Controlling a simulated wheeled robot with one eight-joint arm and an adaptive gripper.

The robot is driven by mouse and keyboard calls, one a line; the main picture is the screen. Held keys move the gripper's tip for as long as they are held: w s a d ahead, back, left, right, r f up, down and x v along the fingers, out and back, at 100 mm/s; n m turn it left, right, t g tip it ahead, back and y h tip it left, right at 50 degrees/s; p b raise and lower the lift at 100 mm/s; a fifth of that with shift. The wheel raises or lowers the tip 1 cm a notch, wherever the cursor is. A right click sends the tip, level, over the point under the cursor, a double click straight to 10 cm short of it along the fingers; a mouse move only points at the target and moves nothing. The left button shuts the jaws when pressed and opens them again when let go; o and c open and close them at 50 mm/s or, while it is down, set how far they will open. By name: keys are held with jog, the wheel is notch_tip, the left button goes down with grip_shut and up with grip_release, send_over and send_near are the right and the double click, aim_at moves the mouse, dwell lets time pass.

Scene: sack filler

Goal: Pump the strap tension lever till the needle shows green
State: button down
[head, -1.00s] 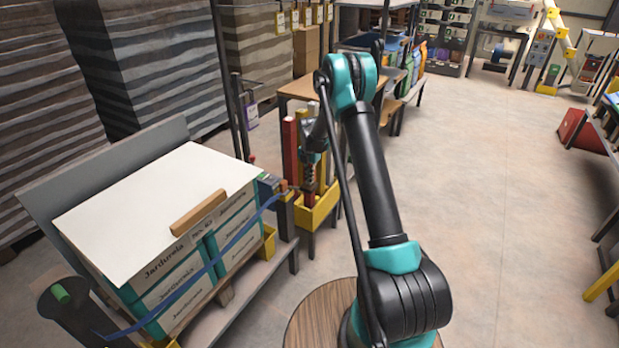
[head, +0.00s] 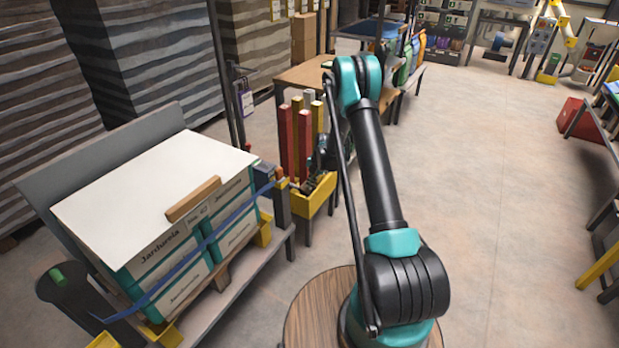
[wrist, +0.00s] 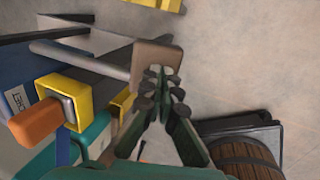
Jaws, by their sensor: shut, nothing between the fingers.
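The strap tensioner (head: 283,184), with an orange part, stands at the right end of the load bench. In the wrist view its yellow housing (wrist: 62,98) carries an orange grip (wrist: 36,122), left of my gripper. A label ending in "CHET" sits beside it. A blue strap (head: 215,240) runs around the stacked teal and white cartons. My gripper (wrist: 160,75) is shut and empty. Its tips overlap a brown block (wrist: 153,58) by a grey bar in the picture; I cannot tell if they touch. In the head view my gripper is small and partly hidden. No needle is readable.
A yellow bin (head: 315,200) with upright red and yellow posts stands just behind the tensioner. A wooden-topped bench (head: 305,73) is farther back. A dark post (head: 225,75) rises behind the cartons. The floor (head: 490,170) to the right is open.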

jog(key=shift+s+d+f, duration=0.15)
jog(key=shift+f, duration=1.2)
jog(key=shift+s, duration=0.1)
